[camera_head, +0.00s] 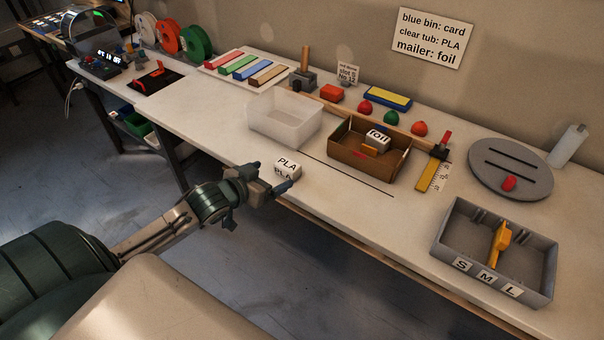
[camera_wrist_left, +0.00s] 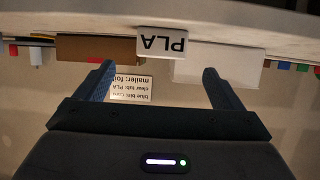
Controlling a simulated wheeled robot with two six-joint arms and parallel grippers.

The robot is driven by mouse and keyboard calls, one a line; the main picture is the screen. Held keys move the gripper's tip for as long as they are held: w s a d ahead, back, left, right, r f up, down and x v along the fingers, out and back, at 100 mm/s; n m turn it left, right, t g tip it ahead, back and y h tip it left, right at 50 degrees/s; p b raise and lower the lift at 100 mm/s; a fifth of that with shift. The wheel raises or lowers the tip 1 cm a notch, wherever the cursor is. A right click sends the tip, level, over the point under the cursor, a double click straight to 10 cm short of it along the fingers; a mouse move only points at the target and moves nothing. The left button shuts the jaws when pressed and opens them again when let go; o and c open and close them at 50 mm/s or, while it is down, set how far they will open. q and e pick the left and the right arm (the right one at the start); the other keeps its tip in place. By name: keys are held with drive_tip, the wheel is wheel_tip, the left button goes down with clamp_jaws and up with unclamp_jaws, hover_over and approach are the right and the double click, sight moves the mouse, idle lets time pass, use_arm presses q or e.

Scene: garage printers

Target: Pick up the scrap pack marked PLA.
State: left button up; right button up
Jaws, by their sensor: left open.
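The scrap pack marked PLA (camera_head: 288,168) is a small white block with black lettering, lying near the front edge of the bench. My left gripper (camera_head: 269,178) is open just in front of the pack, with its fingertips close to it. In the left wrist view the pack (camera_wrist_left: 162,42) appears upside down, beyond and between the two open fingers (camera_wrist_left: 158,82). Nothing is between the fingers. Whether a finger touches the pack cannot be told. My right gripper is not in view.
A clear tub (camera_head: 284,122) stands behind the pack. A brown cardboard box (camera_head: 341,164) holding a foil pack (camera_head: 378,136) is to its right. A grey S-M-L tray (camera_head: 541,296) stands at the right. A wall sign (camera_head: 432,38) hangs above. The bench between tub and front edge is mostly clear.

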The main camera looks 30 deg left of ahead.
sight(291, 165)
use_arm(q)
drive_tip(key=x, duration=0.4)
drive_tip(key=shift+w+f, duration=0.15)
drive_tip(key=shift+w, duration=0.15)
drive_tip(key=p+x, duration=0.1)
drive_tip(key=x, duration=0.4)
drive_tip(key=shift+w, duration=0.15)
drive_tip(key=shift+w+f, duration=0.2)
drive_tip(key=shift+w, duration=0.05)
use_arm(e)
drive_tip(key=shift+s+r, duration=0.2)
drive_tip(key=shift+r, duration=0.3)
use_arm(q)
drive_tip(key=shift+c, duration=0.4)
drive_tip(key=c, duration=1)
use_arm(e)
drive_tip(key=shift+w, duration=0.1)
